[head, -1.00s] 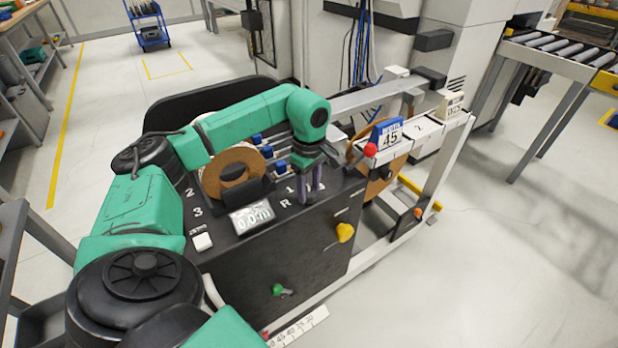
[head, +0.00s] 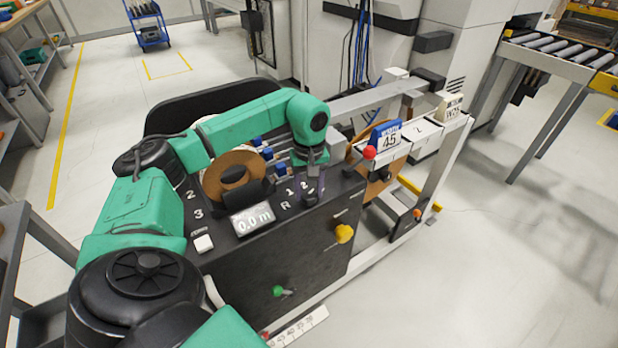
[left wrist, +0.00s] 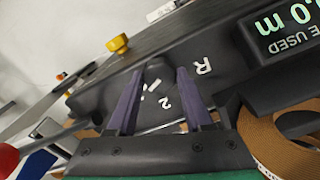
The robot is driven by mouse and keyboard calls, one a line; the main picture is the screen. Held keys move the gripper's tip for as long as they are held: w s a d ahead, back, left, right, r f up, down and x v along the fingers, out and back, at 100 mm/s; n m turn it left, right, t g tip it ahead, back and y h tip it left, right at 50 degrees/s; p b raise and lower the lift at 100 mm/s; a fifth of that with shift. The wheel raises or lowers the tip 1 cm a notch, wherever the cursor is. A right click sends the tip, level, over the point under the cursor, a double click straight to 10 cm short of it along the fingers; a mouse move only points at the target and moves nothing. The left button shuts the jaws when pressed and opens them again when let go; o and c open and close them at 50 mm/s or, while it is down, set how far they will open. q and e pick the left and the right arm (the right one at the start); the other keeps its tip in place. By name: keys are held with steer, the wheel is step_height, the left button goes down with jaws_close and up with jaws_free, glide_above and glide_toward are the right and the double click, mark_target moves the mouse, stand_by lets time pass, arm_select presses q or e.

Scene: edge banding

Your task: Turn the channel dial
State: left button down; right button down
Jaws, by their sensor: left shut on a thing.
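The channel dial is a small dark knob on the black panel top, at the right end beside the printed marks R, 1 and 2. In the head view the dial (head: 311,199) sits under my left gripper (head: 310,182), which points down at it. In the left wrist view the dial (left wrist: 158,72) lies between the two purple fingers of the left gripper (left wrist: 158,78). The gripper is shut on it. R and 2 show close by, with small white marks near the dial. I cannot tell exactly which mark it points at. My right gripper is out of view.
A display (head: 252,218) reading 0.0 m and a white button (head: 203,243) are on the panel. A brown tape roll (head: 232,173) stands behind. A yellow knob (head: 344,233) and a green knob (head: 280,291) stick out of the front. A red ball (head: 369,152) is at right.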

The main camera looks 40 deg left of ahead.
mark_target(310, 194)
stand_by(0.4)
arm_select(q)
steer(key=shift+c, duration=1.5)
jaws_free()
step_height(310, 194, up, 15)
steer(key=p, duration=0.1)
steer(key=shift+f, duration=0.2)
